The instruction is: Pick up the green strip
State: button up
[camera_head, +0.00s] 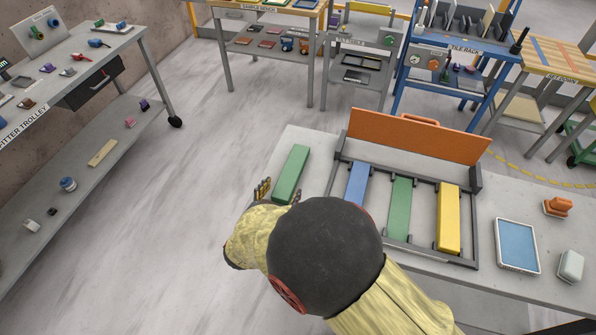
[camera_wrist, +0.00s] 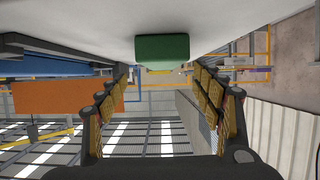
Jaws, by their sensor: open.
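The green strip (camera_head: 291,173) lies loose on the left end of the stone slab (camera_head: 310,137), left of the dark rack. My gripper (camera_head: 279,191) is at its near end, fingers open and empty. In the wrist view the strip's green end (camera_wrist: 162,48) shows ahead, centred between my open fingers (camera_wrist: 163,82). It looks a little beyond the fingertips; I cannot tell the exact gap. The dark rack (camera_head: 476,222) holds a blue strip (camera_head: 358,184), a second green piece (camera_head: 400,205) and a yellow strip (camera_head: 448,217). My arm hides the rack's near left part.
An orange panel with a handle (camera_head: 420,136) stands along the rack's back. A blue-topped tray (camera_head: 517,245), an orange tool (camera_head: 558,206) and a pale block (camera_head: 571,265) sit on the right. A trolley (camera_head: 70,62) stands left across open floor (camera_head: 215,150).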

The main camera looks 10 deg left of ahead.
aim_at(288, 177)
jog(key=x, duration=0.2)
jog(key=b+x, duration=0.1)
jog(key=x, duration=0.1)
jog(key=b+x, duration=0.1)
jog(key=x, duration=0.2)
jog(key=shift+a, duration=0.25)
jog(key=shift+r, duration=0.15)
jog(key=shift+c, duration=0.5)
jog(key=c, duration=1.5)
